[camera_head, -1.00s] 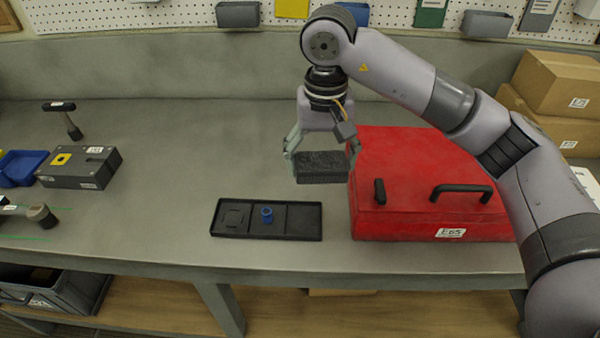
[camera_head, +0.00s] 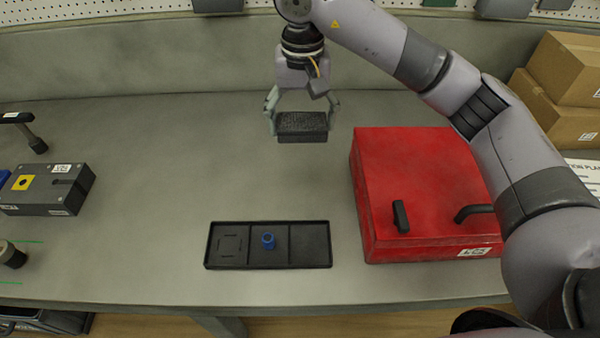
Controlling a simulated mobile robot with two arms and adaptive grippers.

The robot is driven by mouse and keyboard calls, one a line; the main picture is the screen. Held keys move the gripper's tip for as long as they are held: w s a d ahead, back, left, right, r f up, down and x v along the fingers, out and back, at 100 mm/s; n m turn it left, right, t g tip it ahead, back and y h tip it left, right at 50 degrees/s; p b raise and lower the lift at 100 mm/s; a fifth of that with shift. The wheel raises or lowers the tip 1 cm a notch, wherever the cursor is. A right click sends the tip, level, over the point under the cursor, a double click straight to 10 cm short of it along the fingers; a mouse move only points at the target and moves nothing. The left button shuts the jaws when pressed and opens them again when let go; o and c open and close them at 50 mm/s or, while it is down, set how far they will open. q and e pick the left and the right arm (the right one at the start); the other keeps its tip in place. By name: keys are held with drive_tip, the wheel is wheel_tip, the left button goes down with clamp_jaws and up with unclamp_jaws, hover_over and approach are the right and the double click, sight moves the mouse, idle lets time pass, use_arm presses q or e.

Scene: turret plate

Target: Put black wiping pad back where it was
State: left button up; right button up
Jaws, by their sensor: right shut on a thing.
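The black wiping pad (camera_head: 302,128) is a dark rectangular block with a rough top. My right gripper (camera_head: 302,118) is shut on it, one finger at each short end, and holds it level above the bench, behind the black tray. The black tray (camera_head: 308,265) lies near the bench's front edge and has three compartments. The left one shows a square outline, the middle one holds a small blue cylinder (camera_head: 268,241), and the right one is empty. My left gripper is not in view.
A red case (camera_head: 420,170) with black handles stands right of the tray, under my right arm. A grey block (camera_head: 48,190) with a yellow square and a dark T-handled tool (camera_head: 30,132) are at the left. Cardboard boxes (camera_head: 565,75) stand at the right.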

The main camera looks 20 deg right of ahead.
wheel_tip(320, 180, down, 7)
drive_tip(key=p, duration=0.2)
hover_over(302, 187)
wheel_tip(302, 187, down, 5)
drive_tip(key=shift+r+p, duration=0.15)
drive_tip(key=shift+p, duration=0.3)
drive_tip(key=shift+f, duration=0.55)
wheel_tip(302, 187, down, 4)
drive_tip(key=shift+r+p, duration=0.25)
drive_tip(key=shift+p, duration=0.4)
drive_tip(key=shift+f, duration=0.2)
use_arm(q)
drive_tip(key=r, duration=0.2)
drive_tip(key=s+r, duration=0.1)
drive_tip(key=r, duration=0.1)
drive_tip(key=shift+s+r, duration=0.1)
